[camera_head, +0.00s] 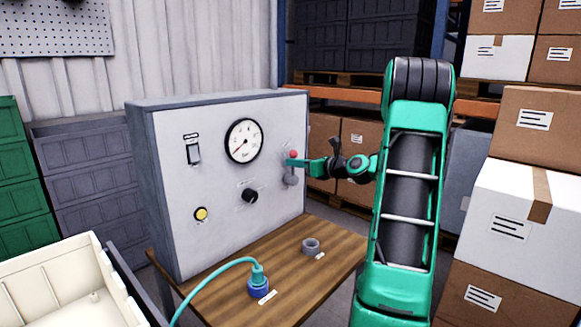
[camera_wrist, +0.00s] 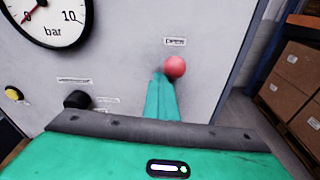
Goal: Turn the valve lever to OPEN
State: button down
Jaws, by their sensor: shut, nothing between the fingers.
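The valve lever (camera_head: 293,155) is on the right side of the grey panel's front, with a red ball at its top and a grey round base (camera_head: 291,180) below it. In the wrist view the red ball (camera_wrist: 175,67) shows just right of my gripper's fingertips, under a small label (camera_wrist: 175,42). The lever points roughly up. My gripper (camera_head: 290,162) is shut and empty, its fingertips at the lever, just below the ball. The fingers (camera_wrist: 162,98) hide the lever's stem in the wrist view. I cannot tell whether they touch it.
The panel (camera_head: 225,205) also carries a gauge (camera_head: 244,141), a switch (camera_head: 193,153), a black knob (camera_head: 250,196) and a yellow button (camera_head: 201,214). A blue hose connector (camera_head: 258,288) and grey ring (camera_head: 311,246) are on the wooden table (camera_head: 335,262). Boxes (camera_head: 520,220) stand at right.

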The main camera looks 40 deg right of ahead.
aim_at(277, 168)
jog(key=shift+w+r, duration=0.1)
jog(key=shift+r, duration=0.45)
jog(key=shift+a+f, duration=0.2)
jog(key=shift+a, duration=0.1)
jog(key=a+f, duration=0.2)
jog(key=shift+a+f, duration=0.2)
jog(key=shift+f, duration=0.15)
jog(key=f+v, duration=0.1)
jog(key=v, duration=0.8)
jog(key=shift+s+d, duration=0.3)
jog(key=shift+d, duration=0.1)
